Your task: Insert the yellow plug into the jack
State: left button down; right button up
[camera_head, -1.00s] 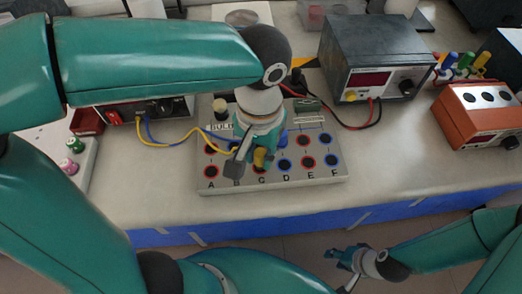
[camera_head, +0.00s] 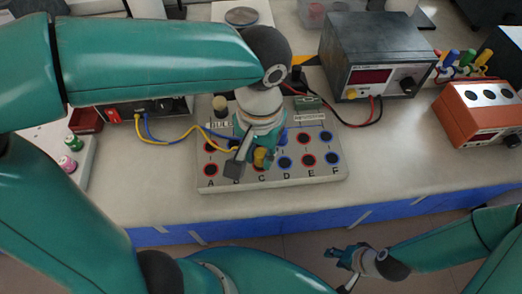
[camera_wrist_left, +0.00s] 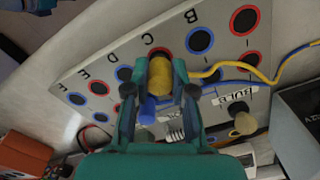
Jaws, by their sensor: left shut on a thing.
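The yellow plug (camera_head: 261,158) is held in my left gripper (camera_head: 254,160). In the left wrist view the yellow plug (camera_wrist_left: 160,76) sits between the two dark fingers of the left gripper (camera_wrist_left: 159,92), with a yellow cable leading off to the right. The plug is at the red-ringed jack (camera_wrist_left: 157,51) by the letter C, on the grey jack board (camera_head: 320,179). The plug's lower end is hidden, so I cannot tell whether it is in the jack. My right gripper (camera_head: 345,256) is empty, in front of the bench and away from the board; its opening is unclear.
A blue plug (camera_wrist_left: 148,110) stands close beside the left gripper. A dark power supply (camera_head: 375,58) with red and black leads stands behind right. An orange box (camera_head: 478,113) is at the right. Yellow and blue cables (camera_head: 165,141) run to the left device.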

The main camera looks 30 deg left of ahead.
pick_arm(q)
jog(key=shift+f+b, duration=0.4)
jog(key=shift+f, duration=0.2)
jog(key=c, duration=0.9)
grip_release()
jog(key=o, duration=0.4)
jog(key=shift+r, duration=0.15)
jog(key=shift+r+p, duration=3.05)
jog(key=shift+r, duration=0.15)
